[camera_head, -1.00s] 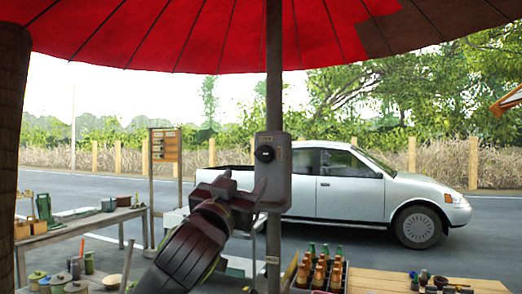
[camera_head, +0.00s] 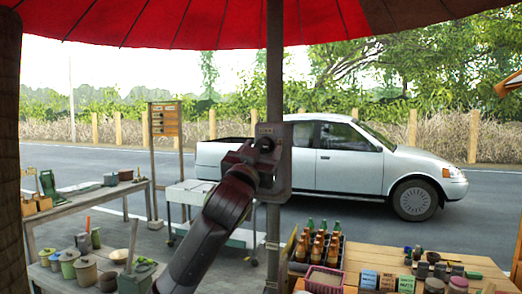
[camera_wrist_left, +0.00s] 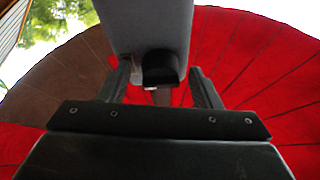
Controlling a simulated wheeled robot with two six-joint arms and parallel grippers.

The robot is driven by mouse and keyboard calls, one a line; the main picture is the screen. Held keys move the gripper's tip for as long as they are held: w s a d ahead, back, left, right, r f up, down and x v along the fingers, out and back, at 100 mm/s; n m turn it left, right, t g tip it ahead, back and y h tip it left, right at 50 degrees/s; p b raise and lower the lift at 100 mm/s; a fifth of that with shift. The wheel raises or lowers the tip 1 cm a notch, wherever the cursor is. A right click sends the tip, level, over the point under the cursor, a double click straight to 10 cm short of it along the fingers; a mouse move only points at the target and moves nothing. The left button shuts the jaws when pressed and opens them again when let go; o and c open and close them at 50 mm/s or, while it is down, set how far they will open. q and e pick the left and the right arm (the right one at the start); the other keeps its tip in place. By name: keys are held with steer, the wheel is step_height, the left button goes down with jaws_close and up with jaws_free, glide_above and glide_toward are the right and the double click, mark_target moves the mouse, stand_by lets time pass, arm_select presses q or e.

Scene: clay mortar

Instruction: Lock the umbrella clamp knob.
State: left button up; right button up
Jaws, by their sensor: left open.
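The grey clamp box (camera_head: 285,171) is fixed on the umbrella pole (camera_head: 275,75) in the middle of the head view. Its round black knob (camera_head: 265,143) faces me, partly covered by my gripper. My left gripper (camera_head: 257,152) is at the knob, with its arm rising from below. In the left wrist view the black knob (camera_wrist_left: 160,68) sits between the two spread fingers of my left gripper (camera_wrist_left: 162,82). Gaps show on both sides of the knob, so the fingers are around it but not closed on it. My right gripper is not in view.
The red umbrella canopy (camera_head: 180,28) spreads overhead. Below are a crate of bottles (camera_head: 315,262) beside the pole and a wooden table (camera_head: 385,262) with jars at right. Pots (camera_head: 85,270) stand at lower left. A silver pickup (camera_head: 340,170) is parked behind.

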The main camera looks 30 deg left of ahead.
arm_select(q)
steer(key=c, duration=1)
